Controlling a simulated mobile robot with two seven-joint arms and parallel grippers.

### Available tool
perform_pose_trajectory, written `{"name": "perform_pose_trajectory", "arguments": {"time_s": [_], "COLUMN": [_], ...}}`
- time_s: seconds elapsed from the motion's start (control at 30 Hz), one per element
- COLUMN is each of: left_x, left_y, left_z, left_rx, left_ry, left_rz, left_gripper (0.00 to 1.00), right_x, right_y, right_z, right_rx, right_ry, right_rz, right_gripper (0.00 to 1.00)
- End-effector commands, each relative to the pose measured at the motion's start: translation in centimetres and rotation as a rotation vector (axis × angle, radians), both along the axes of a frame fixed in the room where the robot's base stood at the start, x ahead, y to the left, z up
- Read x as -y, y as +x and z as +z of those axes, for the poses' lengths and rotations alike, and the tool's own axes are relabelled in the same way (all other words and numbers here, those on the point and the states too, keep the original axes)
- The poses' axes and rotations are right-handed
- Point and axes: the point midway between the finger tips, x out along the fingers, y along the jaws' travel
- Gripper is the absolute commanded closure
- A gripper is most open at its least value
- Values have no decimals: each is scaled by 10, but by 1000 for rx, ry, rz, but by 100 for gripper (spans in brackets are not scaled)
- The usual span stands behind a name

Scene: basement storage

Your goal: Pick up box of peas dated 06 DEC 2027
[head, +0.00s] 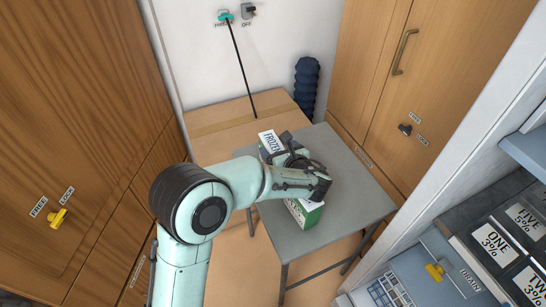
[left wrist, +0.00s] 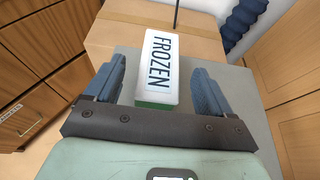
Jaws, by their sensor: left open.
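A white and green box marked FROZEN (head: 270,142) stands on the grey table (head: 345,190). It also shows in the left wrist view (left wrist: 157,72), lying in line between the two fingers, with its printed top facing up. A second green and white box (head: 304,212) stands nearer on the table, partly hidden under my left arm. No date is readable on either box. My right gripper is not in view.
A large cardboard box (head: 220,118) stands behind the table, with a dark blue ribbed object (head: 306,85) beside it. Wooden cabinets (head: 385,75) close in both sides. A blue unit with labelled dark panels (head: 490,240) is at right. The table's right part is clear.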

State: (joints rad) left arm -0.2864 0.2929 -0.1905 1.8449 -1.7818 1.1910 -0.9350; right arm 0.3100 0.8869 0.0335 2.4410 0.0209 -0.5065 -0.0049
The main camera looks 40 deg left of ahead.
Motion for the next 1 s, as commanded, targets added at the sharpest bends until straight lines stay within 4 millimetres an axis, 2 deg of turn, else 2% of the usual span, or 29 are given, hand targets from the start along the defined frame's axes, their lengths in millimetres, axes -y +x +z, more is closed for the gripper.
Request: {"name": "perform_pose_trajectory", "arguments": {"time_s": [0.03,0.2,0.5,0.57,0.7,0.77,1.0], "left_x": [-8,-25,-29,-29,-29,-29,-29], "left_y": [4,14,16,16,16,16,16], "left_z": [-8,-17,-17,-17,-17,-17,-16], "left_rx": [-2,-3,-1,-1,-1,-1,1], "left_ry": [2,1,1,1,1,1,2], "left_rz": [4,3,1,1,1,1,1], "left_gripper": [17,17,17,33,79,98,100], "right_x": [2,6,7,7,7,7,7], "right_y": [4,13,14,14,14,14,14], "right_z": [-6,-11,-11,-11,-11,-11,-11], "right_rx": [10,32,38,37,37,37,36], "right_ry": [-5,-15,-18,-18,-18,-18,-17], "right_rz": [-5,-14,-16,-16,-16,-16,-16], "right_gripper": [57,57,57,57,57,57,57]}}
